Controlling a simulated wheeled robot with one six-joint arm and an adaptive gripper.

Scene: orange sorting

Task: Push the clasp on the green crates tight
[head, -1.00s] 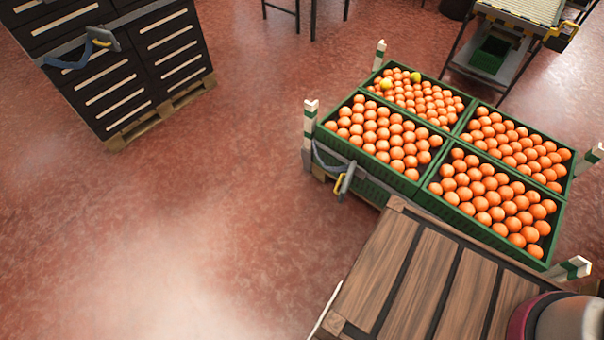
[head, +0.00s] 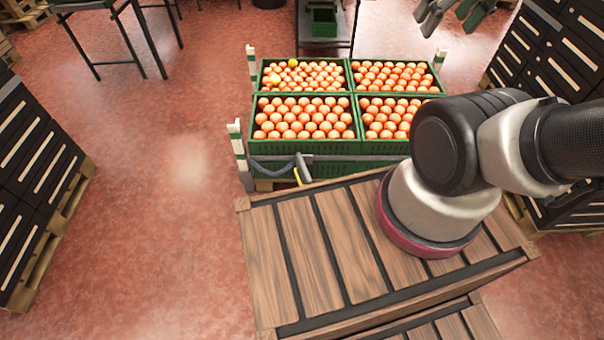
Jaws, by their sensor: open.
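The green crates (head: 300,146) stand together on a pallet in the upper middle of the head view, filled with oranges. A dark strap (head: 272,166) runs along their near side. The clasp (head: 303,168), grey with a yellow lever, sits on this strap at the front. The lever angles down and out from the strap. My gripper (head: 450,14) is at the top right edge, partly cut off. Its fingers are apart with nothing visible between them. It is well away from the clasp, beyond and to the right of the crates.
White-and-green corner posts (head: 238,150) stand at the crates. Stacks of black crates (head: 36,160) stand on pallets at left and right. My wooden-topped base and arm fill the lower right. A dark table (head: 112,30) is at the back left. Red floor between is clear.

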